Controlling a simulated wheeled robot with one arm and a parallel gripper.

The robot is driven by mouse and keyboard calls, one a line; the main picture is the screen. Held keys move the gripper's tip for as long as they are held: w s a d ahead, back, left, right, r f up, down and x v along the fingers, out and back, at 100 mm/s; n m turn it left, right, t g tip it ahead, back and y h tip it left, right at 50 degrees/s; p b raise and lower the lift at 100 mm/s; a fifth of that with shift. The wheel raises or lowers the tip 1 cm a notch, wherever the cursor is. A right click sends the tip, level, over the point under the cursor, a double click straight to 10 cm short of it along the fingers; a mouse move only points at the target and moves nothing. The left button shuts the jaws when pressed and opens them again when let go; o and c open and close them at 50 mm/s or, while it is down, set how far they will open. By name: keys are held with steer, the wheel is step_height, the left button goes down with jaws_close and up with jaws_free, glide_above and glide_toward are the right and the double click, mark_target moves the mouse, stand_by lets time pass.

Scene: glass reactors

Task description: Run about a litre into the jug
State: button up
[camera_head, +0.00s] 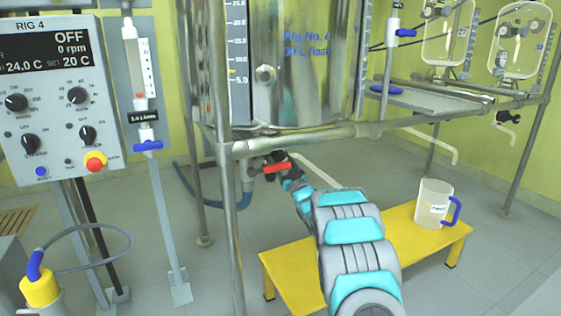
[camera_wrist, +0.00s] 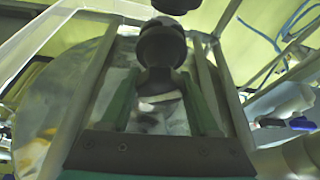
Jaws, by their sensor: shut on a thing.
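The large glass reactor (camera_head: 300,75) hangs in a metal frame, marked Rig No. 4. Under it is a drain valve with a red handle (camera_head: 277,168). A pale outlet pipe (camera_head: 318,170) slopes right and down from there, partly behind my arm. My gripper (camera_head: 284,168) is at this valve. In the wrist view its fingers (camera_wrist: 160,105) are shut around a dark rounded knob (camera_wrist: 162,48). The clear jug (camera_head: 430,205) with a blue handle stands upright on the right part of the yellow bench, apart from my gripper. No stream into it shows; its level cannot be read.
The yellow bench (camera_head: 400,228) stands under the frame, partly behind my arm. The RIG 4 control box (camera_head: 50,95) reads OFF and 0 rpm. A flowmeter (camera_head: 140,70) with a blue tap stands beside it. Frame posts (camera_head: 222,200) stand near my arm. Another valve (camera_head: 508,117) is at far right.

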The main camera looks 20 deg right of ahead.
steer(key=c, duration=0.4)
steer(key=shift+m, duration=0.3)
steer(key=m+h+p, duration=0.2)
steer(key=m, duration=0.1)
steer(key=shift+a+r, duration=0.1)
steer(key=shift+m+h+p, duration=0.95)
steer(key=shift+m+h, duration=0.25)
steer(key=shift+m, duration=1.3)
steer(key=shift+g, duration=0.3)
steer(key=o, duration=1.4)
steer(key=shift+c, duration=0.2)
